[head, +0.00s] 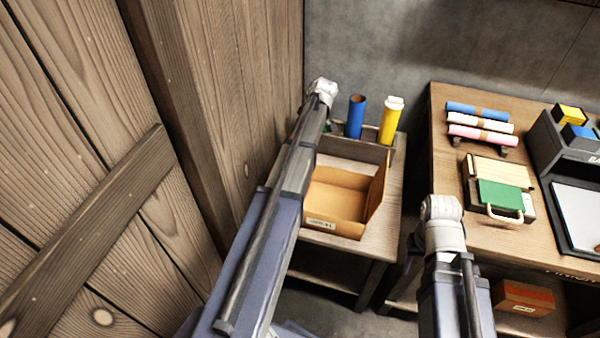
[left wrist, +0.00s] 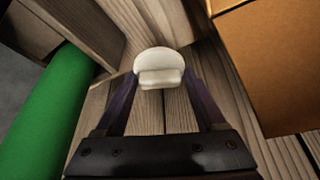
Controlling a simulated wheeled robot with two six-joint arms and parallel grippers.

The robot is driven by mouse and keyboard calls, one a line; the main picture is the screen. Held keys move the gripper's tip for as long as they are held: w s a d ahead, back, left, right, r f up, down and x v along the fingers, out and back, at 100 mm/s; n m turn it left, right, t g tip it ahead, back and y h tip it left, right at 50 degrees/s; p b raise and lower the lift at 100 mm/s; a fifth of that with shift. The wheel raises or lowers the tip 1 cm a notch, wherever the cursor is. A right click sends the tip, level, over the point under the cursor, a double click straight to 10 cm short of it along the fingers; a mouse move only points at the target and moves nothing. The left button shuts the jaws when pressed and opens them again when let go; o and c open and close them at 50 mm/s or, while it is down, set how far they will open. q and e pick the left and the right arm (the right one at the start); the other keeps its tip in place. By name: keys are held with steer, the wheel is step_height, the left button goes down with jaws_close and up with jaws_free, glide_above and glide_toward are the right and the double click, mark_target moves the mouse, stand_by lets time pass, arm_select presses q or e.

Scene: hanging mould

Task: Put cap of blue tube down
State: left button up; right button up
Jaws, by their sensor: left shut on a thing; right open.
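The blue tube (head: 356,117) stands upright in the wooden rack on the small table, its brown top end showing without a cap. My left gripper (left wrist: 158,82) is shut on a white cap (left wrist: 158,66), low over the wooden tabletop between a green tube and a cardboard box. I cannot tell if the cap touches the wood. In the head view my left arm hides this gripper and the cap. My right gripper (head: 441,208) is by the front left edge of the workbench, apart from the tubes; its fingers are hard to make out.
The open cardboard box (head: 330,223) fills much of the small table (head: 388,215). A yellow tube (head: 390,122) stands beside the blue one. The green tube (left wrist: 42,125) is close on the left. The workbench (head: 447,140) holds rolls and a green-fronted block (head: 500,195).

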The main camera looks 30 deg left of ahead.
arm_select(q)
steer(key=shift+a+f+b, duration=0.2)
steer(key=shift+f+b, duration=0.1)
steer(key=shift+f, duration=0.3)
steer(key=shift+f, duration=0.1)
step_height(320, 180, down, 6)
steer(key=b, duration=0.6)
steer(key=shift+f, duration=0.15)
step_height(320, 180, down, 4)
steer(key=b, duration=0.4)
steer(key=shift+r, duration=0.25)
steer(key=shift+f, duration=0.2)
steer(key=o, duration=1.3)
steer(key=shift+c, duration=0.2)
